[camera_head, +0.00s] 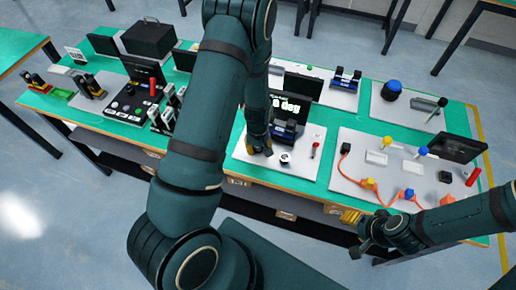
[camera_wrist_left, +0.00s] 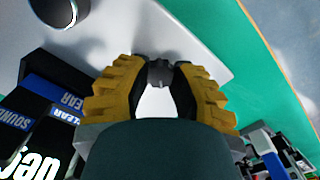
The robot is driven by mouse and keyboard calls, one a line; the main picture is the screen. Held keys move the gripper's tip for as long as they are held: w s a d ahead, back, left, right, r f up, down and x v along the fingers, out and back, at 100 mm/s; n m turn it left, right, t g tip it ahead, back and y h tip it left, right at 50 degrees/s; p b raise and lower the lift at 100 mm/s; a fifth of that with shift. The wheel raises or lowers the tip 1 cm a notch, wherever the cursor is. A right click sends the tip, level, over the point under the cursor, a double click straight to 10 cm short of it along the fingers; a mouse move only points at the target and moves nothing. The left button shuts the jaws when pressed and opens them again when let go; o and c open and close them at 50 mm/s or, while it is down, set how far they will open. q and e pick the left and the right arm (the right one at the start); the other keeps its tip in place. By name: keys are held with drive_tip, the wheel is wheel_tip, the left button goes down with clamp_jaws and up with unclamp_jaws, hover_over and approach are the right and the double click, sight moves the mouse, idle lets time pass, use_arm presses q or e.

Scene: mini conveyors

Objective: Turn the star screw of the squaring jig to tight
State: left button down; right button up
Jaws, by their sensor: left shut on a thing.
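The star screw (camera_wrist_left: 160,73) is a small dark knob with a lobed edge. In the left wrist view it sits between the yellow fingertips of my left gripper (camera_wrist_left: 162,82), which is shut on it. In the head view the left gripper (camera_head: 259,146) reaches down at the left edge of a white board (camera_head: 300,166); the knob is hidden there by the fingers. I cannot make out the rest of the squaring jig or how tight the screw is. My right gripper (camera_head: 372,237) hangs at the table's front edge, away from the jig; its fingers are unclear.
A black and blue device (camera_head: 285,131) stands close beside the left gripper. Another board (camera_head: 352,165) with an orange cable (camera_head: 384,196) lies to the right.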

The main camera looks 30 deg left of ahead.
sight(258, 149)
use_arm(q)
drive_tip(key=m+b, duration=0.1)
drive_tip(key=m, duration=0.3)
drive_tip(key=shift+m+b, duration=0.4)
drive_tip(key=shift+m, duration=1.3)
drive_tip(key=c, duration=0.7)
unclamp_jaws()
drive_tip(key=shift+c, duration=0.2)
wheel_tip(258, 149, up, 12)
